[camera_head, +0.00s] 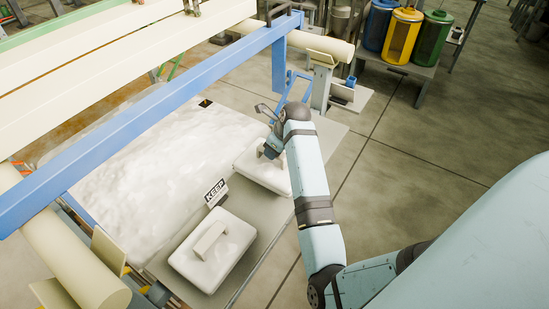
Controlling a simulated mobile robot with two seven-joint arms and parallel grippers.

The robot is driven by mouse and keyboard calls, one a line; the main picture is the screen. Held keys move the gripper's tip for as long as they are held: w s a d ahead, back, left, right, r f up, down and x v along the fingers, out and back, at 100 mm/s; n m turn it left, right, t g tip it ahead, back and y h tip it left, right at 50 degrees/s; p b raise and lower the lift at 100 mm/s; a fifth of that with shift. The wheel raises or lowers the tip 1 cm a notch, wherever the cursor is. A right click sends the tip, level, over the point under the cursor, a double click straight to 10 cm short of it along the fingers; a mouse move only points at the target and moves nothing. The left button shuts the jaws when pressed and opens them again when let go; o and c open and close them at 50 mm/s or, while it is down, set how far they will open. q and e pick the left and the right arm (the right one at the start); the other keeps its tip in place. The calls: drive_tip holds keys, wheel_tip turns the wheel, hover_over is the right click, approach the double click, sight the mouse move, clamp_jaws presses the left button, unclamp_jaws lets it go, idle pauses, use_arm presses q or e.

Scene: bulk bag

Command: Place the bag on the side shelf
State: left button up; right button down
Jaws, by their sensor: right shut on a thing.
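A white block-like bag with a raised handle (271,176) is at the far end of the grey side shelf (252,237). My right gripper (270,151) is shut at the top of this bag, over its handle; the arm hides part of the bag. I cannot tell whether the bag rests on the shelf or is just above it. A second white bag with a handle (235,235) lies on the near part of the shelf. My left gripper is out of view.
A large white bulk bag (120,150) fills the space left of the shelf, with a "KEEP" sign (216,192) at its edge. A blue beam (150,125) and cream rollers (320,45) frame it. Blue, yellow and green bins (403,35) stand at the back; the right floor is clear.

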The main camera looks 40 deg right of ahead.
sight(275, 162)
drive_tip(key=shift+f, duration=2.05)
drive_tip(key=shift+f, duration=0.1)
drive_tip(key=c, duration=0.8)
unclamp_jaws()
